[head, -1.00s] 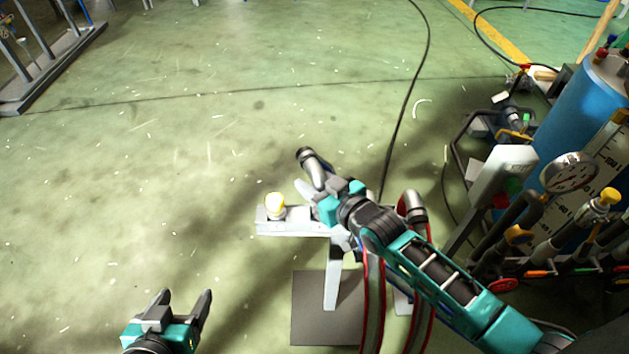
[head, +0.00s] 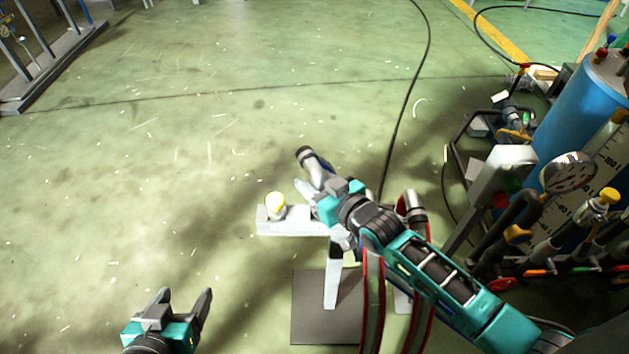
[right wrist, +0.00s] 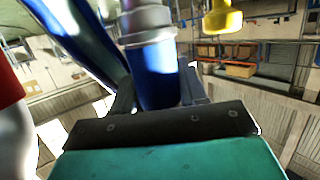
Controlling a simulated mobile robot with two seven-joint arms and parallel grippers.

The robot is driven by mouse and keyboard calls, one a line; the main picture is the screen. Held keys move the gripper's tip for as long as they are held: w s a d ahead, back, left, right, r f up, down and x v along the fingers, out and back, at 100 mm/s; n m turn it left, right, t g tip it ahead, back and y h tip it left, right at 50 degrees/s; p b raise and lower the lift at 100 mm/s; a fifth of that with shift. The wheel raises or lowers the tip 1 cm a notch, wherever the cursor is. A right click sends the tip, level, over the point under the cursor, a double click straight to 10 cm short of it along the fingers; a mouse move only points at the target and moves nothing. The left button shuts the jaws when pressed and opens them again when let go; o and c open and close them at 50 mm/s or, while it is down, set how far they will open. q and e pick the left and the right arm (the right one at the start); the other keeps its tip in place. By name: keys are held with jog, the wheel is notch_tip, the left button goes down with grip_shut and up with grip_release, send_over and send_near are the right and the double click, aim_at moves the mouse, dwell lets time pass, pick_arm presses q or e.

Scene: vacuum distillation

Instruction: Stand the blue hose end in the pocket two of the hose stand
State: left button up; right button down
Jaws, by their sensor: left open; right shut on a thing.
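The blue hose end (right wrist: 157,85) is between the fingers of my right gripper (head: 312,190) in the right wrist view, with a metal collar (right wrist: 148,28) on it. In the head view, a metal fitting with a dark opening (head: 311,166) sticks out beyond this gripper. The hose stand has a pale crossbar (head: 292,229) and a flat grey base (head: 312,318). My right gripper is over the right part of the crossbar and hides it, so I cannot tell the pockets or whether the hose end touches them. My left gripper (head: 184,300) is open and empty at lower left.
A yellow-and-white piece (head: 275,206) stands at the crossbar's left end. Red-edged hoses (head: 372,310) hang below my right arm. A blue cylinder (head: 572,115), a gauge (head: 569,172) and piping crowd the right. The green floor (head: 150,150) at left is clear.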

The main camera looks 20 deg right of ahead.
pick_arm(q)
jog(key=shift+r+p, duration=0.85)
dwell(2.4)
